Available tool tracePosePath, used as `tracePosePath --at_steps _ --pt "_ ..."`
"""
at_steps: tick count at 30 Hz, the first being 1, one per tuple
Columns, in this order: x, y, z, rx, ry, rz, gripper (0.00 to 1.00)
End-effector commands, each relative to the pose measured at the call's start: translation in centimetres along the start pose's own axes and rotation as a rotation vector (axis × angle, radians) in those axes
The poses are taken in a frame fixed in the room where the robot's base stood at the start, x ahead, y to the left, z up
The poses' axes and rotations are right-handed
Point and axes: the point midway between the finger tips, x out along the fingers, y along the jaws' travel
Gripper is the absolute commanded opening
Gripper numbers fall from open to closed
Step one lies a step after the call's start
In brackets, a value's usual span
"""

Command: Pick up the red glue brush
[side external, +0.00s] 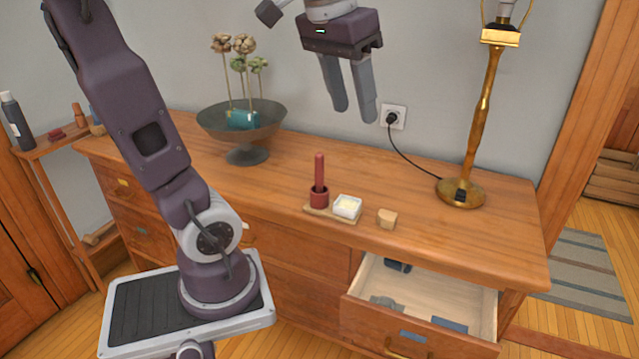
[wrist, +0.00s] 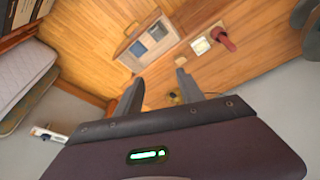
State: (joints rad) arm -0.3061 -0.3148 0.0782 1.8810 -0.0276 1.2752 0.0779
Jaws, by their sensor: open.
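The red glue brush (side external: 319,172) stands upright in a dark red holder (side external: 319,197) on a small wooden board (side external: 331,213) near the front edge of the dresser top. In the wrist view the red brush (wrist: 227,41) shows at the upper right, beyond my fingers. My gripper (side external: 355,115) hangs above the dresser, higher than the brush and to its right, fingers pointing down, open and empty. In the wrist view my gripper (wrist: 157,85) has its two fingers spread apart. The brush's lower end is hidden inside the holder.
A white square dish (side external: 347,206) sits beside the holder, with a wooden block (side external: 387,218) to its right. A brass lamp (side external: 480,120) stands at the right, a metal bowl (side external: 242,128) with flowers at the left. The drawer (side external: 425,310) below is open.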

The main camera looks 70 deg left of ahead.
Motion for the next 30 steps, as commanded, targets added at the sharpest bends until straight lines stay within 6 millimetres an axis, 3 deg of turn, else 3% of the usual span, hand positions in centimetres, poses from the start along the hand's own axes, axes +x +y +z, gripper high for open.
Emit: tracePosePath --at_steps 3,9,13,19,20,26,30 --pt "0.9 -4.1 -3.9 -0.116 -0.067 -0.03 0.45" --pt "3.0 -11.5 -7.9 -0.278 -0.163 -0.067 0.45" --pt "4.5 -16.2 -9.1 -0.364 -0.216 -0.084 0.45" --pt "6.8 -22.9 -9.3 -0.476 -0.289 -0.102 0.45" --pt "7.2 -23.6 -9.2 -0.488 -0.298 -0.103 0.45" --pt "12.4 -23.1 -7.4 -0.479 -0.297 -0.098 0.45" --pt "17.6 -23.2 -5.7 -0.479 -0.299 -0.097 0.45"
